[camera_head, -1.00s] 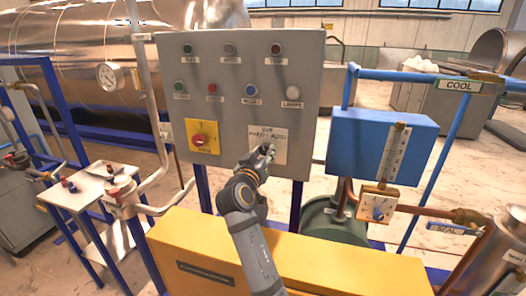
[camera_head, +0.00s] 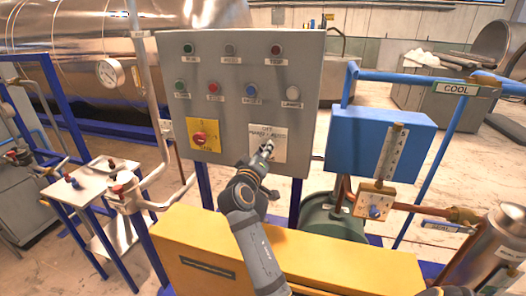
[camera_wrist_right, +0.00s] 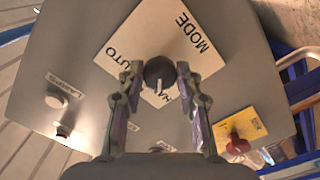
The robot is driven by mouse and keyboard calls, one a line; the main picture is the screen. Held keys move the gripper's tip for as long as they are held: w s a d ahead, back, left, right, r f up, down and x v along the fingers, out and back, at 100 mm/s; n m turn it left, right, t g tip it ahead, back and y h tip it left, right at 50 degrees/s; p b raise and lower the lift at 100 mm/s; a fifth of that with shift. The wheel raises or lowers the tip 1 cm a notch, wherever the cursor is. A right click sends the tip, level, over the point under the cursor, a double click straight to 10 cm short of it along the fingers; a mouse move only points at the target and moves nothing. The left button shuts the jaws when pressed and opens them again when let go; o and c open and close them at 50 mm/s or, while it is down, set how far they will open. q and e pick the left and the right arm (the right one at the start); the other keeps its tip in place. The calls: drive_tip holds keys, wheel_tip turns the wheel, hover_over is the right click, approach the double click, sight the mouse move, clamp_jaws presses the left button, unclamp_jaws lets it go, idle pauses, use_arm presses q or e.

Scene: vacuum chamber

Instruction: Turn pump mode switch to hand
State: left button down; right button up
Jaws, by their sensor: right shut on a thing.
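The pump mode switch (camera_wrist_right: 159,73) is a dark round knob with a white mark, on a white label plate (camera_wrist_right: 150,36) on the grey control panel. In the right wrist view the plate shows MODE, AUTO and a partly hidden word starting HA. The white mark points down in that view, towards the HA word. My right gripper (camera_wrist_right: 158,76) is shut on the knob, one finger on each side. In the head view my right gripper (camera_head: 266,150) is at the label plate (camera_head: 280,143) and hides the knob. My left gripper is not in view.
The grey panel (camera_head: 225,110) carries several buttons and lamps above. A red rotary switch on a yellow plate (camera_head: 203,135) is left of my gripper. A blue box (camera_head: 375,143) stands to the right. A yellow housing (camera_head: 300,262) lies below my right arm.

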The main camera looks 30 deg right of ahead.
drive_tip(key=shift+f, duration=0.1)
drive_tip(key=o, duration=0.8)
drive_tip(key=shift+c, duration=0.2)
drive_tip(key=o, duration=0.4)
drive_tip(key=shift+d, duration=0.2)
drive_tip(key=shift+a, duration=0.1)
wheel_tip(320, 180, up, 10)
drive_tip(key=shift+s, duration=0.1)
drive_tip(key=shift+w, duration=0.2)
drive_tip(key=shift+c, duration=0.2)
